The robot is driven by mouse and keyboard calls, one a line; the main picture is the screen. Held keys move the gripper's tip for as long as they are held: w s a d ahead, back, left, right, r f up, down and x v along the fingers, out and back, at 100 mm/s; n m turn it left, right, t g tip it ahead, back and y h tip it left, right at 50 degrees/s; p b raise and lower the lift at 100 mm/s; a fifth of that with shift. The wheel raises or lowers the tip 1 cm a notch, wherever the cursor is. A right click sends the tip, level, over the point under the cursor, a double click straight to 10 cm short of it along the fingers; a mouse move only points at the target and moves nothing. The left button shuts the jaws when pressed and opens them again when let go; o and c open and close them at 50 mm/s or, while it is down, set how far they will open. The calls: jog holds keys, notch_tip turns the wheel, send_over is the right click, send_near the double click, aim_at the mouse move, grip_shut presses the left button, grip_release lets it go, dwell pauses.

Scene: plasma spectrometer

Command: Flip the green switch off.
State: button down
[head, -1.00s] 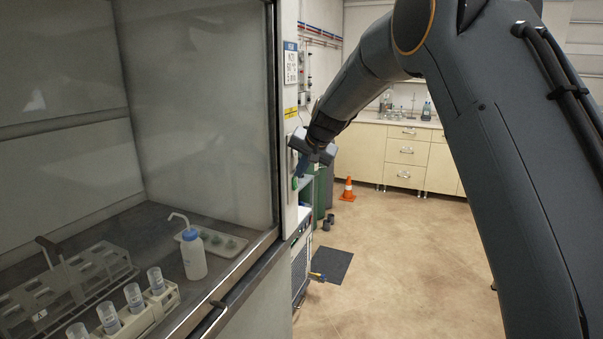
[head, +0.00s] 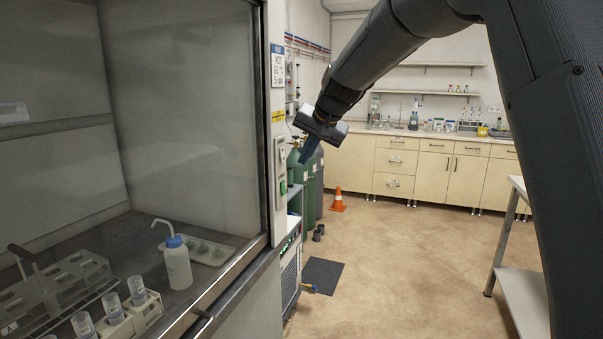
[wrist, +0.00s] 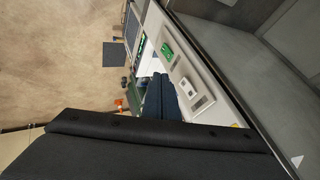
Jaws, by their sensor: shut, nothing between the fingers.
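The green switch (head: 283,187) is set in the narrow light post at the right edge of the fume hood. In the wrist view the green switch (wrist: 167,51) shows as a green rectangle with small pale marks. I cannot tell its on or off position. My gripper (head: 304,160) is shut and empty, pointing down to the right of the post and above the switch's height in the picture. In the wrist view the shut fingers (wrist: 158,78) lie just below the switch in the picture, apart from it.
A white fitting (wrist: 188,88) sits on the same post. The fume hood's glass (head: 180,110) fills the left, with a wash bottle (head: 178,265) inside. Green gas cylinders (head: 302,205) and an orange cone (head: 338,200) stand beyond. The floor (head: 400,260) is open to the right.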

jog(key=shift+v, duration=1.05)
jog(key=shift+a, duration=0.2)
jog(key=s+d+f+n+g+h, duration=0.1)
jog(key=s+d+f+g, duration=0.1)
jog(key=s+d+f, duration=0.4)
jog(key=s+d+f+g+h, duration=0.1)
jog(key=s+d+f+g, duration=0.1)
jog(key=s+d+f, duration=0.5)
jog(key=s+d+f+n+g+h, duration=0.1)
jog(key=s+d+f, duration=0.6)
jog(key=s+f, duration=0.7)
jog(key=s+h, duration=0.1)
jog(key=s, duration=1.1)
jog(key=shift+d+f+n+g, duration=0.15)
jog(key=shift+f+n+g, duration=0.15)
jog(key=shift+f+g, duration=0.1)
